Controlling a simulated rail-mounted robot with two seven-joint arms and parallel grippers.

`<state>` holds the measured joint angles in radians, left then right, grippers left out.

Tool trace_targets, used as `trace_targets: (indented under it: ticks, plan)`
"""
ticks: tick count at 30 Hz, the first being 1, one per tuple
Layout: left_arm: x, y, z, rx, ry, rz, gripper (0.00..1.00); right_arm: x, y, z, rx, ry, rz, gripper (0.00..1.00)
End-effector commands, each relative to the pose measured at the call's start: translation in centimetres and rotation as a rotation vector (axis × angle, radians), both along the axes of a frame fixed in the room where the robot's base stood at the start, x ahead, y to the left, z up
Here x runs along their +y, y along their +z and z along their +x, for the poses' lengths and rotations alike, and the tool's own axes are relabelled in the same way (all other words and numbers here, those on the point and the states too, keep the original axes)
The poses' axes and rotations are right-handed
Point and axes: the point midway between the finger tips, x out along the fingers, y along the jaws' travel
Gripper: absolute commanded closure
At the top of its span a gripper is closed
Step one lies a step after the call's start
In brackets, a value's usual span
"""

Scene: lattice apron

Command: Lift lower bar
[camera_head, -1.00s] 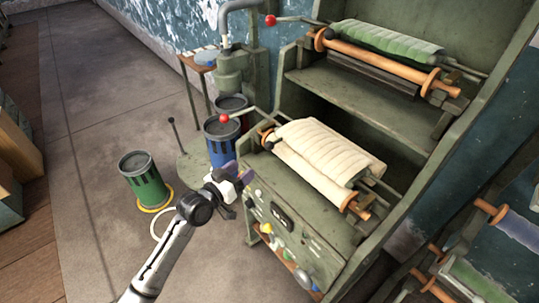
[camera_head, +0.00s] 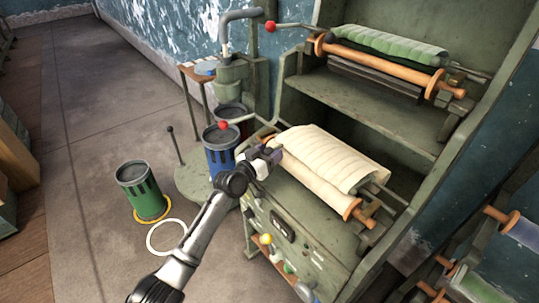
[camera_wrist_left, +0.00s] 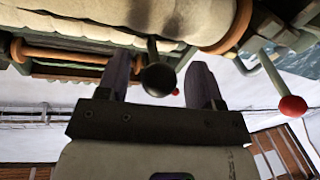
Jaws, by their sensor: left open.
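The lower roller carries a draped cream cloth (camera_head: 325,155) over the green machine's lower shelf, with an orange-flanged end (camera_head: 362,214). A bar with a black ball knob (camera_wrist_left: 158,78) comes out beside this roller. My left gripper (camera_head: 272,155) is at the roller's left end and hides the knob in the head view. In the left wrist view its two dark fingers (camera_wrist_left: 162,82) are open, one on each side of the knob. Whether they touch it I cannot tell. My right gripper is not in view.
A lever with a red knob (camera_head: 223,125) stands just left of my gripper; a red knob also shows in the left wrist view (camera_wrist_left: 292,106). An upper roller with green cloth (camera_head: 390,45) is above. Blue (camera_head: 219,158) and green (camera_head: 138,187) bins stand on the left.

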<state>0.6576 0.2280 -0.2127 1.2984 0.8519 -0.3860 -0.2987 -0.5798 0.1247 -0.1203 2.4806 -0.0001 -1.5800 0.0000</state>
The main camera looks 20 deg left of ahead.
Motion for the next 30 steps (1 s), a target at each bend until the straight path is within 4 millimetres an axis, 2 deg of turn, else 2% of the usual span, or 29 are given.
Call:
trace_targets:
  ticks: [12,30]
  plan:
    - [-0.15,0.05,0.37,0.0,0.0,0.0,0.41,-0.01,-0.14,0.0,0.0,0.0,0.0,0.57]
    - [-0.14,0.03,0.35,0.0,0.0,0.0,0.98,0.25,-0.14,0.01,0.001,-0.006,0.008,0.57]
